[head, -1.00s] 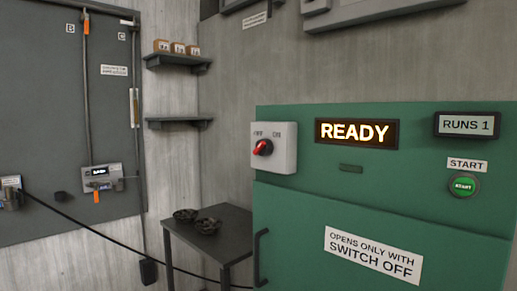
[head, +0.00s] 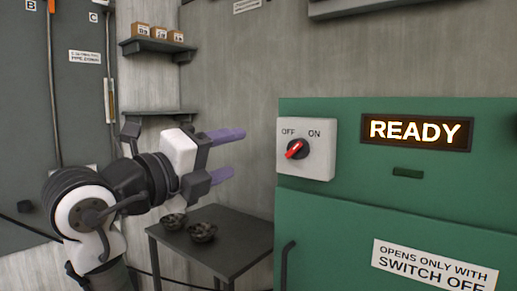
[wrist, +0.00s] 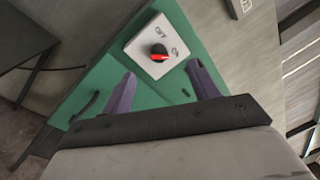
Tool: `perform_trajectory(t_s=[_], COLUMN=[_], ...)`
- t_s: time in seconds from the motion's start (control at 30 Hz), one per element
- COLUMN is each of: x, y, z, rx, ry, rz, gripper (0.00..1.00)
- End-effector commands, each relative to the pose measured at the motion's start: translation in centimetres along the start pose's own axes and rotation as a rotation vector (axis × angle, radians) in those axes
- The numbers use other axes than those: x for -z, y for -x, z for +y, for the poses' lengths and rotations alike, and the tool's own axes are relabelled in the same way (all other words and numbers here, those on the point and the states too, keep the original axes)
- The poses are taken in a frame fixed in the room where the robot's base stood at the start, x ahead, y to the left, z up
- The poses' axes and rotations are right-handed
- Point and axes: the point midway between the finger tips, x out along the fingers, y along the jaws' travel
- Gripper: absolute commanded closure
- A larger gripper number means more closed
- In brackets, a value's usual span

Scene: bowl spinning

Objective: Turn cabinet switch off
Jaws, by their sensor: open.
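The cabinet switch (head: 297,149) is a red and black rotary knob on a light grey box (head: 321,166), with OFF at upper left and ON at upper right. Its red grip slants from lower left to upper right, toward the ON side. The box is on the green cabinet (head: 335,205). My gripper (head: 236,153) is open and empty, left of the switch and apart from it, its purple fingers pointing toward the cabinet. In the wrist view the knob (wrist: 159,52) shows beyond the gap between the fingers (wrist: 161,72).
The lit sign (head: 415,131) reads READY. A cabinet label (head: 435,267) says it opens only with switch off. A dark table (head: 240,241) with two dark bowls (head: 188,227) stands below my gripper. A shelf (head: 150,46) holds small boxes. Space between gripper and switch looks clear.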

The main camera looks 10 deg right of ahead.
Motion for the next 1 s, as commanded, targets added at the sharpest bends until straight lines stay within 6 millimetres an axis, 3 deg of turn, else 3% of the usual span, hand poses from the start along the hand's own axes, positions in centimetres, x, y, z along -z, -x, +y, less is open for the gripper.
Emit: perform_trajectory(t_s=[0.1,0.27,0.7,1.0], x=[1.8,2.4,3.2,3.6], y=[-0.9,-2.1,-10.8,-14.3], z=[-0.2,-0.1,0.2,0.6], rx=[-0.041,-0.052,-0.051,-0.05], ry=[-0.096,-0.12,-0.113,-0.115], rz=[0.094,0.119,0.116,0.113], gripper=[0.4,0.4,0.4,0.4])
